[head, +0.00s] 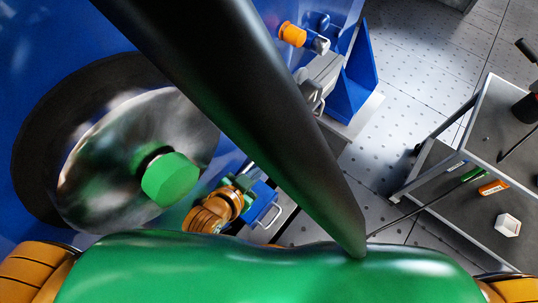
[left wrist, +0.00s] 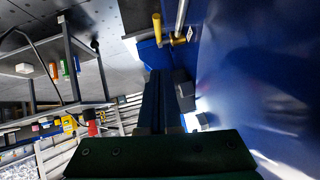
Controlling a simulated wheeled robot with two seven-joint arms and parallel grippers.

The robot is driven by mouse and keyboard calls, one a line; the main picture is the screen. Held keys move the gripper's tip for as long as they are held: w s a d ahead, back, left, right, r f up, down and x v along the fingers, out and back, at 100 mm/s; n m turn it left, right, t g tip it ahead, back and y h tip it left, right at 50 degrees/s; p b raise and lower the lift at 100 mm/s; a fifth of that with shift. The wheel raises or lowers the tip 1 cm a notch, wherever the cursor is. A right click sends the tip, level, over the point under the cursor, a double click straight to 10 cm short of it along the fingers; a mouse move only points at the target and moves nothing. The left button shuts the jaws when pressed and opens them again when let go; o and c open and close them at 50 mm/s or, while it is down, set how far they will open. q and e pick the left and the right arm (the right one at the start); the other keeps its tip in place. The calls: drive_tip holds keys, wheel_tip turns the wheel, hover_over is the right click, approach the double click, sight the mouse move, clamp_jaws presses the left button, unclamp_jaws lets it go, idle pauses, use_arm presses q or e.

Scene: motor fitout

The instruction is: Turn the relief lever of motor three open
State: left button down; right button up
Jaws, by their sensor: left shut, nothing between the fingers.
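In the left wrist view a yellow lever-like handle (left wrist: 157,27) stands beside a silver rod (left wrist: 181,20), against the blue housing (left wrist: 250,70) on the right. I cannot read which motor it belongs to. My left gripper (left wrist: 160,73) is shut and empty, its dark fingers pointing up the picture, below and apart from the handle. In the head view the blue motor housing (head: 40,60) carries a large metal disc (head: 105,185) with a green hub (head: 171,180). An orange part (head: 293,34) sits on a fitting at top centre. The lever is not clear there. My right gripper is not in view.
A grey cart (head: 510,110) stands at the right on the dotted floor (head: 410,70), with a green item (head: 473,173), an orange item (head: 493,187) and a white hexagonal part (head: 507,225) on its lower shelf. A thick black bar (head: 230,80) blocks the middle.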

use_arm(q)
drive_tip(key=b, duration=0.3)
hover_over(275, 158)
drive_tip(key=s, duration=0.4)
wheel_tip(275, 158, down, 6)
drive_tip(key=f, duration=0.1)
drive_tip(key=w+a+f+b, duration=0.1)
drive_tip(key=shift+a+f, duration=0.1)
drive_tip(key=shift+f, duration=0.2)
drive_tip(key=shift+w+f+b, duration=0.1)
drive_tip(key=shift+f+b, duration=0.3)
drive_tip(key=shift+f, duration=0.1)
drive_tip(key=shift+a, duration=0.1)
